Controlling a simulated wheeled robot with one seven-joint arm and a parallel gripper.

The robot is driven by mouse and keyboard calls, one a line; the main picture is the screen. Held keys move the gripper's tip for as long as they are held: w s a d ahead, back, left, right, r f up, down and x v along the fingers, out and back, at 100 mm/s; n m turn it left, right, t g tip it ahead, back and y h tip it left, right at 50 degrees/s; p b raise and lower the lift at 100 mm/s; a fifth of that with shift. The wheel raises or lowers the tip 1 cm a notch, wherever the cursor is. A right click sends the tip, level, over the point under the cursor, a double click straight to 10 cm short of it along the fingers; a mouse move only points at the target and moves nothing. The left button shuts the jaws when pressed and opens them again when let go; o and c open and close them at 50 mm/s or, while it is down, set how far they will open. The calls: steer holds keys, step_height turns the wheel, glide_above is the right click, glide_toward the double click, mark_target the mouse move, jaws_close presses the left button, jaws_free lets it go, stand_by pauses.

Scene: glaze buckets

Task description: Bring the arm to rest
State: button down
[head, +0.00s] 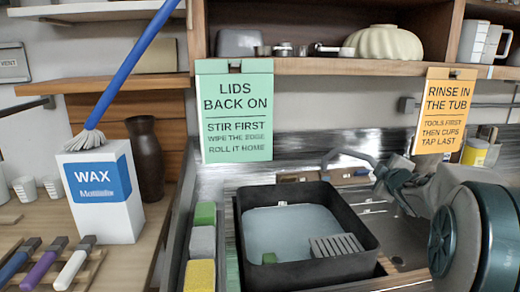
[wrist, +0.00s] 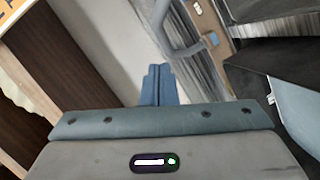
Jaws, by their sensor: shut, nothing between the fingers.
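My arm reaches in from the right in the head view, over the right side of the sink area. My gripper shows in the wrist view (wrist: 158,84), with its two blue-grey fingers together and nothing between them. In the head view the gripper end is small and partly hidden by my arm, near the curved grey tap (head: 345,155). The tap also shows beyond the fingers in the wrist view (wrist: 188,45). The gripper appears raised behind and right of the black tub (head: 372,232); I cannot tell its exact distance from the tap.
The tub holds pale water, a grey ribbed block and a small green piece. Sponges (head: 202,243) line its left. A white wax box (head: 105,205) with a blue brush (head: 130,65) and a dark vase (head: 146,155) stand left. Signs (head: 234,110) (head: 445,115) hang below a shelf.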

steer(key=s+a+f+m+g+p, duration=0.2)
steer(key=s+a+m+g, duration=0.2)
steer(key=s+a, duration=0.3)
steer(key=s+a+f+m+g+y+p, duration=0.1)
steer(key=s+a+f+m+g+p, duration=0.2)
steer(key=s, duration=1.2)
steer(key=s+a+f+m+g+y+p, duration=0.1)
steer(key=s+a+f+m+g+p, duration=0.1)
steer(key=s+a, duration=0.8)
steer(key=s+f+m+g, duration=0.1)
steer(key=m+g, duration=0.1)
steer(key=g, duration=0.1)
steer(key=shift+s+a+m+g, duration=0.3)
steer(key=shift+s+a+g, duration=0.05)
steer(key=shift+s+g, duration=0.05)
